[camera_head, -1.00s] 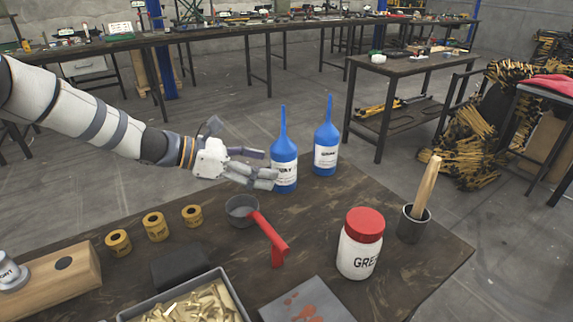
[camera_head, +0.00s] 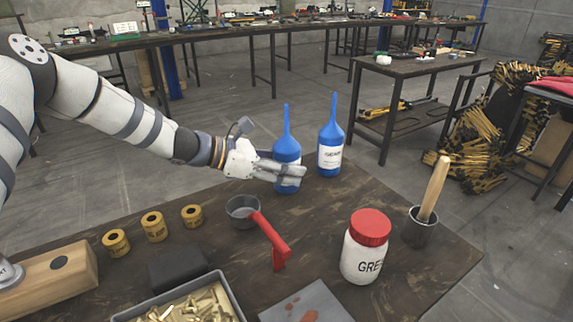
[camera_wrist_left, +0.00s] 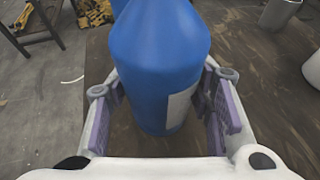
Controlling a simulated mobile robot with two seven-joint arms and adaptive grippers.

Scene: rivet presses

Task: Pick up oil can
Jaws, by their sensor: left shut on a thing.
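Two blue oil cans with long thin spouts and white labels stand upright near the far edge of the table. My left gripper (camera_head: 280,172) is shut around the left oil can (camera_head: 286,148), with its fingers across the lower body and label. In the left wrist view that oil can (camera_wrist_left: 160,65) fills the middle between the two fingers (camera_wrist_left: 163,112). Its base appears at table level; I cannot tell whether it is lifted. The other oil can (camera_head: 330,140) stands just to the right, apart from the gripper. My right gripper is not in view.
The table (camera_head: 420,275) also bears a grey cup with a red handle (camera_head: 265,228), a red-lidded white jar (camera_head: 366,247), a dark cup with a wooden handle (camera_head: 418,228), several yellow rolls (camera_head: 154,227) and a tray of brass rivets (camera_head: 235,293). Bare tabletop lies around the jar.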

